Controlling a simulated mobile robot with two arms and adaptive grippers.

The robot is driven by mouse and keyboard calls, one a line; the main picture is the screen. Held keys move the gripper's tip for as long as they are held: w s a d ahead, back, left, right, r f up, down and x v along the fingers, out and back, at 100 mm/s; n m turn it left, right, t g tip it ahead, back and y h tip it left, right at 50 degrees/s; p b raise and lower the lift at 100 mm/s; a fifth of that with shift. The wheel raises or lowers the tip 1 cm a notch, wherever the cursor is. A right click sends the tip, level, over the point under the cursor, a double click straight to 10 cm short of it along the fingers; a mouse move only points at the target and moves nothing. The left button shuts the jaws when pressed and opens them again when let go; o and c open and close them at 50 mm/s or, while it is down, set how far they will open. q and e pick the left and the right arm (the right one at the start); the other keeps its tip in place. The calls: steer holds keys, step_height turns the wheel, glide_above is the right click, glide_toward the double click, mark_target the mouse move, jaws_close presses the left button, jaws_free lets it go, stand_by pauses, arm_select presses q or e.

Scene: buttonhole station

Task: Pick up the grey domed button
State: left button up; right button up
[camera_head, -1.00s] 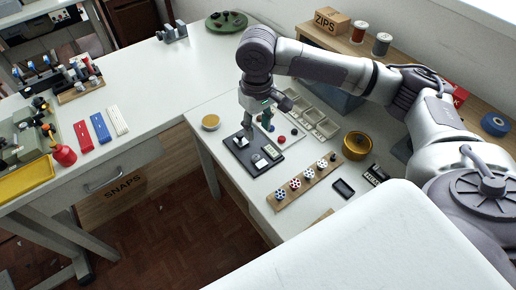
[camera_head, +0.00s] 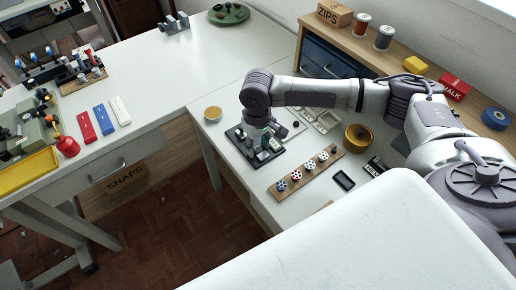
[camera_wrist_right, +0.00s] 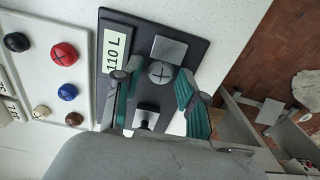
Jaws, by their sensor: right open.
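The grey domed button (camera_wrist_right: 160,71), marked with a cross, sits on a dark board (camera_wrist_right: 180,22) beside a grey square block (camera_wrist_right: 168,48) and a "110 L" label (camera_wrist_right: 115,50). My right gripper (camera_wrist_right: 153,77) is open, with one teal-padded finger on each side of the button in the wrist view. I cannot tell whether the fingers touch it. In the head view my right gripper (camera_head: 264,144) is low over the dark board (camera_head: 238,134) and hides the button. My left gripper is not in view.
A dark knobbed piece (camera_wrist_right: 146,117) stands close to the button on the board. A white tray of several coloured buttons (camera_wrist_right: 40,76) lies alongside.

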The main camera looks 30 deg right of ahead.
steer(key=c, duration=0.5)
steer(key=shift+r, duration=0.15)
steer(key=shift+c, duration=0.2)
